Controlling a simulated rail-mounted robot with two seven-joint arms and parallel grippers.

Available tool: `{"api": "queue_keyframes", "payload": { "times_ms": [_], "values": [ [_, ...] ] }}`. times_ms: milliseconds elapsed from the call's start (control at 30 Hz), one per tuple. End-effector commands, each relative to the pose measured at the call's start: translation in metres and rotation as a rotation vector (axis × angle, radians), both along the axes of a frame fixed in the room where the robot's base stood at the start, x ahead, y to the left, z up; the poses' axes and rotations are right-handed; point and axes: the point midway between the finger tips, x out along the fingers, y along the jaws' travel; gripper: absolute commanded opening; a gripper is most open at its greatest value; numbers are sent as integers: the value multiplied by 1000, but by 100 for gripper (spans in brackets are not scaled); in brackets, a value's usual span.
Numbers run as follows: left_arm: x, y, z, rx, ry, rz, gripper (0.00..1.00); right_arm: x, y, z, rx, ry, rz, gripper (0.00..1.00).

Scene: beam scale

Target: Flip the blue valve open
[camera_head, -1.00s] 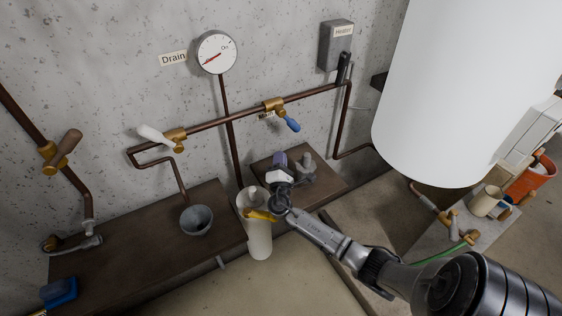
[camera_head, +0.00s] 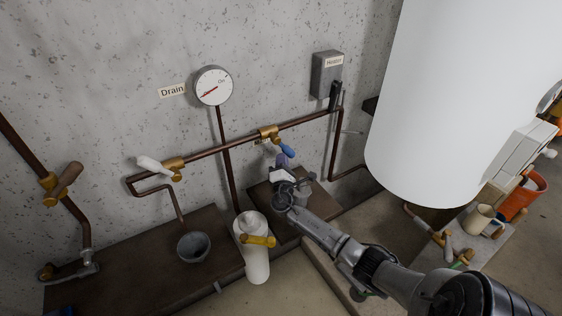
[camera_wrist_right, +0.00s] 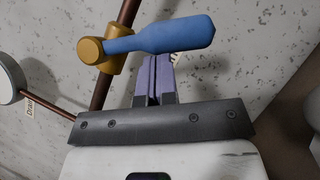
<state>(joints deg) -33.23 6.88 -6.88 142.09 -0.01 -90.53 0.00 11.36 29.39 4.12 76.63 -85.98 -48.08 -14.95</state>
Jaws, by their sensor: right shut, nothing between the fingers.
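The blue valve handle (camera_head: 287,151) sits on a brass body (camera_head: 268,133) on the copper pipe along the wall. In the right wrist view the blue handle (camera_wrist_right: 160,36) extends to the right from its brass collar (camera_wrist_right: 102,54). My right gripper (camera_head: 281,158) is just below the handle, with its purple fingers (camera_wrist_right: 154,76) shut and empty. In the wrist view the fingertips lie just under or behind the handle; I cannot tell whether they touch it. My left gripper is not in view.
A white-handled valve (camera_head: 155,166) is on the same pipe to the left. A dial gauge (camera_head: 213,86) and a grey heater box (camera_head: 327,75) are on the wall. A white tank (camera_head: 450,100) stands at right. A white cylinder (camera_head: 252,260) and a metal cup (camera_head: 193,247) are below.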

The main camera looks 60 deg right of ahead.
Motion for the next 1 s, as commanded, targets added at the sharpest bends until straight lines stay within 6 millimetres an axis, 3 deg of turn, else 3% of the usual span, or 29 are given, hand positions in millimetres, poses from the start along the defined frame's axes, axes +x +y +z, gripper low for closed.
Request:
{"api": "queue_keyframes", "payload": {
  "times_ms": [167, 333, 600, 1000],
  "values": [
    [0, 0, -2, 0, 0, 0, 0, 0, -1, -1, -6, 3, 0, 0],
    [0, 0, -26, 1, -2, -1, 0, -5, -8, -6, -96, 47, -1, 0],
    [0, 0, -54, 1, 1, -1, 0, -11, -22, 3, -230, 116, -2, 0],
    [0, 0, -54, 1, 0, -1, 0, -13, -25, 10, -226, 115, -1, 0]
  ]
}}
